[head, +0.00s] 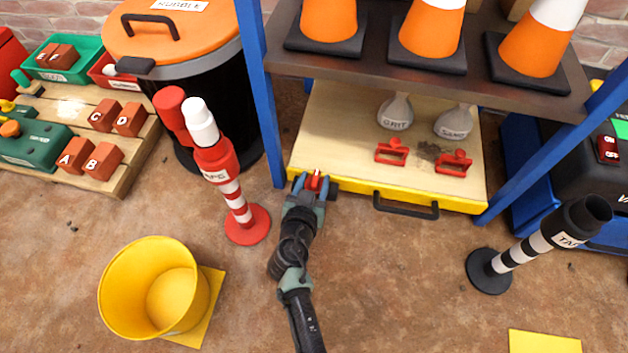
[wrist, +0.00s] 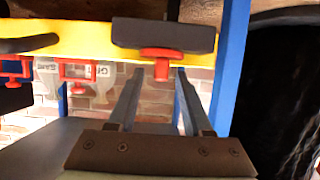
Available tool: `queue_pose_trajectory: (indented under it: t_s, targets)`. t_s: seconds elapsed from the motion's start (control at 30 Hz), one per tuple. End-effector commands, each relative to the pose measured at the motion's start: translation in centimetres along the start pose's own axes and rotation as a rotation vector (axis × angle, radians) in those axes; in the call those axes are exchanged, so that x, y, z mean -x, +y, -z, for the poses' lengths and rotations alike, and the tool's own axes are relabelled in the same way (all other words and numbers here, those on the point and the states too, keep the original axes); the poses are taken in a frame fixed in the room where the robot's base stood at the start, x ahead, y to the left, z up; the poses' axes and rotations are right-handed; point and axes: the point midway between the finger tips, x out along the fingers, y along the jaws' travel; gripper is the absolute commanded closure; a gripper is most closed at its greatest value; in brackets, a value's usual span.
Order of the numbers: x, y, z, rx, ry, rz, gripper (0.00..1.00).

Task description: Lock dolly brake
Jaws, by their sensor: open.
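The dolly is a low wooden board (head: 345,130) with a yellow front edge (head: 352,188) and a black pull handle (head: 405,207), under the shelf. At its front left corner is a red lever (head: 315,182), probably the brake, partly hidden by my gripper (head: 313,184) in the head view. The lever shows between the tips of my open gripper (wrist: 159,73). I cannot tell whether the fingers touch it.
Bags marked GRIT (head: 396,112) and SAND (head: 455,122) and two red clamps (head: 392,152) sit on the dolly. Blue shelf posts (head: 263,95) flank it. A red-and-white post (head: 232,190) and yellow bucket (head: 150,290) stand left, a black-and-white post (head: 530,248) right. Floor in front is clear.

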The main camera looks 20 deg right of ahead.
Motion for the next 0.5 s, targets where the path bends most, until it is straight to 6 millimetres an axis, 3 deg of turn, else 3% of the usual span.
queue_pose_trajectory:
  t_s: [0.07, 0.3, 0.5]
  targets:
    - [0.01, 0.01, 0.01, 0.0, 0.0, 0.0, 0.54]
    - [0.02, 0.01, 0.0, 0.0, 0.0, 0.0, 0.97]
    - [0.03, 0.0, 0.0, 0.0, 0.0, 0.0, 1.0]
